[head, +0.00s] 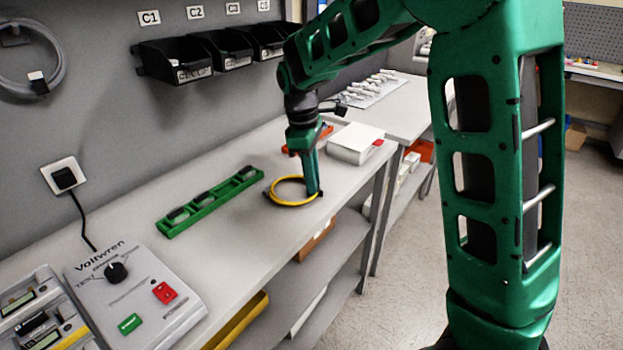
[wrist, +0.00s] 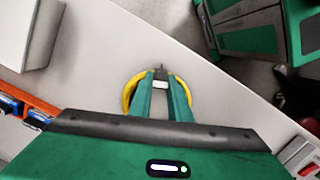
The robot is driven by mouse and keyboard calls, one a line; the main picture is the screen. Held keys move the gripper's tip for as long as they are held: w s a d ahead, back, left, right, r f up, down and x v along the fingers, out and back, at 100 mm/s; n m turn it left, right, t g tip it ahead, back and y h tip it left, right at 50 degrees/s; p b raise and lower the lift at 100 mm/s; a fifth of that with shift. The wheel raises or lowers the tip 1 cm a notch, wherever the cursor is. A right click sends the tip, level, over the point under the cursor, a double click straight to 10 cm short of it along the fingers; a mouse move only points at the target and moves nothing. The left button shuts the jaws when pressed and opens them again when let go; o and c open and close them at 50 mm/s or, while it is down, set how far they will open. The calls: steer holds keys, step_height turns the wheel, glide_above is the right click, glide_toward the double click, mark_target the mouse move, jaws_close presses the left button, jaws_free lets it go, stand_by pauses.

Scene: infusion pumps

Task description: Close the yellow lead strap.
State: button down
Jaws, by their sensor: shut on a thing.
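The yellow lead (head: 283,203) lies coiled in a ring on the grey bench, near its front edge. It also shows in the wrist view (wrist: 128,92), on both sides of my fingers. My gripper (head: 313,191) points down at the right side of the coil. In the wrist view my gripper (wrist: 160,82) has its fingertips close together on a small pale and dark piece, the strap (wrist: 160,85). The fingers hide most of the strap, so I cannot tell whether its ends meet. A small dark part shows at the coil's left side in the head view.
A green rack (head: 210,201) with dark items lies left of the coil. A white box (head: 356,143) and an orange item (head: 292,150) are behind my gripper. The Voltwren device (head: 135,290) stands at the near left. Black bins (head: 180,68) hang on the wall.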

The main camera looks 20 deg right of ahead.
steer(key=c, duration=1.6)
jaws_free()
steer(key=shift+c, duration=0.2)
step_height(320, 180, up, 11)
steer(key=a, duration=0.1)
steer(key=shift+w+f, duration=0.2)
steer(key=shift+w, duration=0.25)
steer(key=shift+a, duration=0.1)
